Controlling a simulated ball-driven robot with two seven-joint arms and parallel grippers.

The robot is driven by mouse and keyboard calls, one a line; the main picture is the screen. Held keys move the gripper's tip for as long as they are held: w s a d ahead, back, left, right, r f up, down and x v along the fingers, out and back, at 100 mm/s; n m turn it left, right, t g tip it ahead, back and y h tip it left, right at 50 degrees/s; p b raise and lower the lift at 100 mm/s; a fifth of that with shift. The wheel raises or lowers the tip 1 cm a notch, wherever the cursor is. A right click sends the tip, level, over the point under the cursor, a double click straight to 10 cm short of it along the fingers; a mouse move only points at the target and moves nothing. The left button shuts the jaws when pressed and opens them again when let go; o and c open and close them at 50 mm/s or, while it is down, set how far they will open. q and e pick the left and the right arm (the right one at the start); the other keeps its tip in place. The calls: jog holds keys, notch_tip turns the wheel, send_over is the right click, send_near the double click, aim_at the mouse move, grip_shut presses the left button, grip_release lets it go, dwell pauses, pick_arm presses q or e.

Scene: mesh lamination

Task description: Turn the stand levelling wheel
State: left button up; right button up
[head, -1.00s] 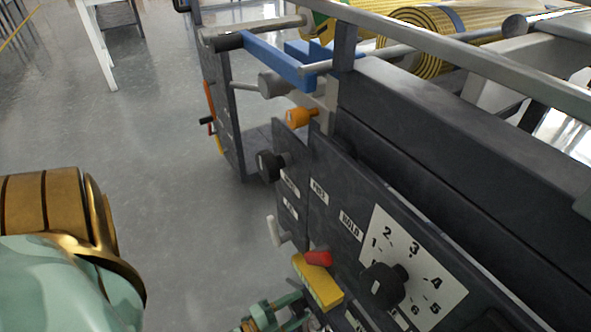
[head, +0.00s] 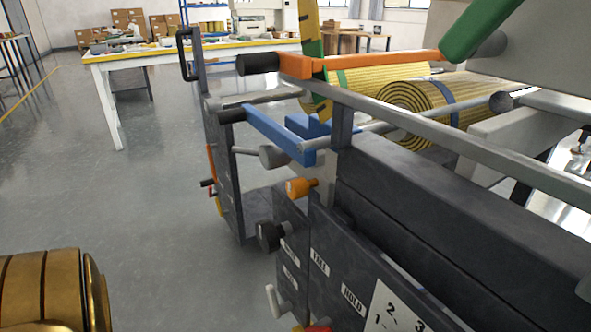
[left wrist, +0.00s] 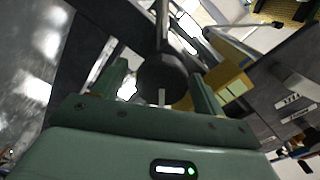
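In the left wrist view, a dark round knob or wheel (left wrist: 162,76) on a metal shaft lies between the fingers of my left gripper (left wrist: 160,88). The fingers are spread apart, one on each side of it; I cannot tell whether they touch it. I cannot tell for sure whether this is the stand levelling wheel. A yellow block (left wrist: 232,85) is just to its right. In the head view, the dark machine panel (head: 330,262) carries a black knob (head: 270,236), an orange knob (head: 300,188) and a white lever (head: 273,300). Neither gripper shows there.
A blue bracket (head: 275,138) and a grey-ended rod (head: 272,156) stick out from the machine's left end. Yellow mesh rolls (head: 440,97) lie on top. A white table (head: 118,68) stands far back left. The floor (head: 130,195) left of the machine is clear.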

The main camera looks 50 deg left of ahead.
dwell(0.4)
pick_arm(q)
jog(key=s+a, duration=0.1)
jog(key=s, duration=1.5)
jog(key=shift+s+a, duration=0.15)
jog(key=shift+a, duration=0.05)
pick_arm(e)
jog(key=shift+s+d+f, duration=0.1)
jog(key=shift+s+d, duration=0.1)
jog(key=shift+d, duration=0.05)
